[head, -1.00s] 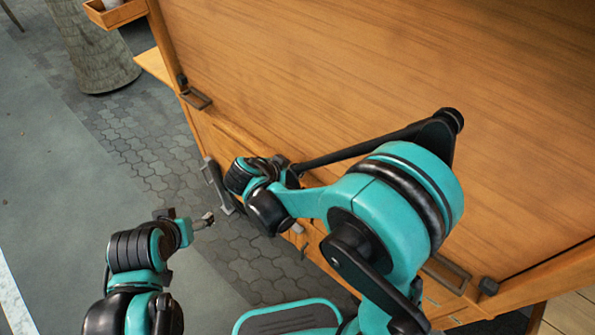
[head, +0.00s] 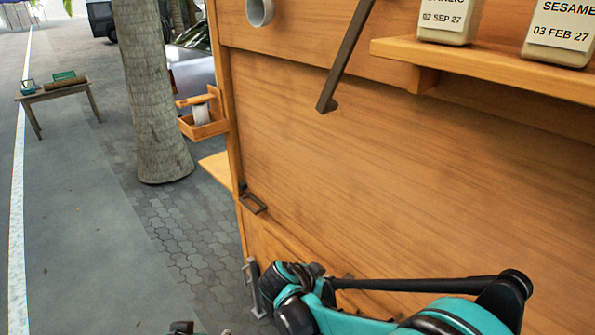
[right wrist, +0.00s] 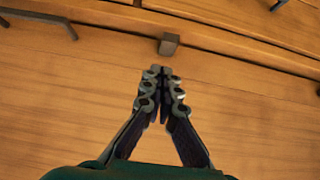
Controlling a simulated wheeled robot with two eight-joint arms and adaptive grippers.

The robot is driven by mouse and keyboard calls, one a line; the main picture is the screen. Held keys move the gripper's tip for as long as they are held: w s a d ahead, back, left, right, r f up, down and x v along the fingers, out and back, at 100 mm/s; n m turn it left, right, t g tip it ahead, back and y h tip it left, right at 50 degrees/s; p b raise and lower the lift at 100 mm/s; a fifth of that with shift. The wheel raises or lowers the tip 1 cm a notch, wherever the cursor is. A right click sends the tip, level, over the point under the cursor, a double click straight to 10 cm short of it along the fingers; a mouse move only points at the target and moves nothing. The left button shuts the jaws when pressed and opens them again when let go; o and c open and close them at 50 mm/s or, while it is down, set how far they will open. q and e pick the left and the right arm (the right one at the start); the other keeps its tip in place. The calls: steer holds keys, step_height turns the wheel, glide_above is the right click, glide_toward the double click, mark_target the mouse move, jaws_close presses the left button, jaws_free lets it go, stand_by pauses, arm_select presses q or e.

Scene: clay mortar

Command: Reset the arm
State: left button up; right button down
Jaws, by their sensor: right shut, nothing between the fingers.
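My right arm (head: 430,318), teal and black, lies bent across the lower right of the head view, in front of the wooden stall panel. Its gripper is not clear there. In the right wrist view my right gripper (right wrist: 163,72) is shut and empty, its fingertips together, with wood panelling beyond it. Only a small dark top part of my left gripper or wrist (head: 181,327) shows at the bottom edge of the head view. Its fingers are mostly cut off.
The wooden stall panel (head: 400,170) fills the right side. A shelf (head: 480,65) with labelled bottles (head: 560,35) is at upper right, and a dark bar (head: 345,60) hangs down. A tree trunk (head: 150,90) and a small table (head: 55,92) stand left.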

steer(key=s+d+r+n+y, duration=0.1)
steer(key=s+r+n+y, duration=0.1)
steer(key=s, duration=0.3)
steer(key=s+d+r+n+t+y, duration=0.1)
steer(key=s+d+r+n+y, duration=0.1)
steer(key=s+n, duration=0.3)
steer(key=s+d+r+n+y, duration=0.2)
steer(key=s+n+y, duration=0.1)
steer(key=s, duration=0.3)
steer(key=shift+s+r+t, duration=0.2)
steer(key=shift+s+t, duration=0.1)
